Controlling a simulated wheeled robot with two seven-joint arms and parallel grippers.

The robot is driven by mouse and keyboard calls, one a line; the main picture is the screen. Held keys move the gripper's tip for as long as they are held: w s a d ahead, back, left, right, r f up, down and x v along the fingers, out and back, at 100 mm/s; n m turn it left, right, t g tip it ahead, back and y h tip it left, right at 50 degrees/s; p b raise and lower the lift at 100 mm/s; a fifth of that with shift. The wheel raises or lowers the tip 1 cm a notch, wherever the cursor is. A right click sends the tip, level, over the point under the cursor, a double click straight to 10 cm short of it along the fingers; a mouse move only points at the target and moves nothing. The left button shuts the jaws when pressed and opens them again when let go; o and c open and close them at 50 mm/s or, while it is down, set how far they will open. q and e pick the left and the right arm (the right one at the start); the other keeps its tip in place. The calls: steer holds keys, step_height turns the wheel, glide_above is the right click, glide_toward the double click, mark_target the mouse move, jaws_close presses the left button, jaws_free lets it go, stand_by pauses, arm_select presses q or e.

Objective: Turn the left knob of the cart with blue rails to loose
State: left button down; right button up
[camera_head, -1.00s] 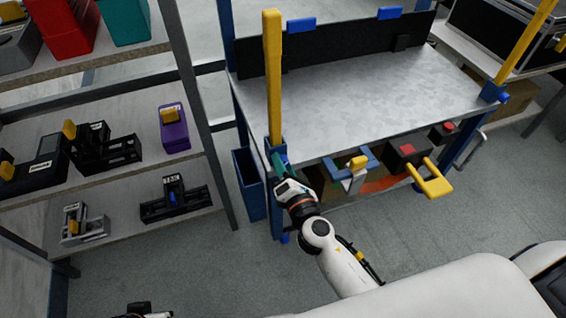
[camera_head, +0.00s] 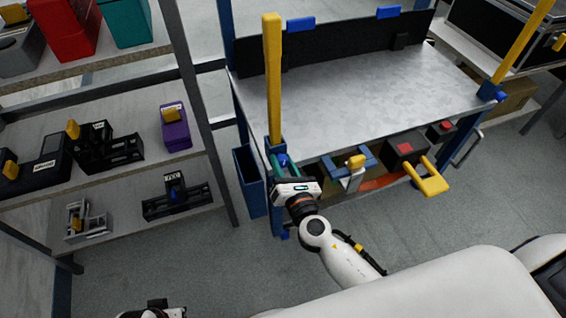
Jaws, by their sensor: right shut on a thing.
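The cart with blue rails has a grey metal top (camera_head: 350,105) and blue posts with yellow uprights. Its left yellow upright (camera_head: 273,75) stands in a blue bracket at the front left corner. The left knob (camera_head: 284,160) is a small blue piece at that bracket, mostly hidden by my gripper. My right gripper (camera_head: 280,168) reaches up from below and is shut on the left knob, its white body just in front of the bracket. A blue knob (camera_head: 500,97) shows at the right upright. Part of my left arm's end (camera_head: 152,311) shows at the bottom edge; its fingers cannot be made out.
Under the cart's front edge hang a blue holder (camera_head: 349,166), a dark box with a red top (camera_head: 405,149) and a yellow handle (camera_head: 430,180). A blue bin (camera_head: 250,180) is beside the left post. Shelves (camera_head: 100,190) stand left. Grey floor is open in front.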

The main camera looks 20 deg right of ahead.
steer(key=shift+f, duration=0.1)
steer(key=o, duration=1)
steer(key=shift+s, duration=0.1)
steer(key=shift+s, duration=0.25)
arm_select(q)
steer(key=b+v, duration=0.2)
steer(key=v, duration=0.5)
steer(key=shift+w, duration=0.4)
arm_select(e)
steer(key=s, duration=1.1)
steer(key=shift+s+d, duration=0.2)
arm_select(q)
steer(key=shift+a, duration=0.1)
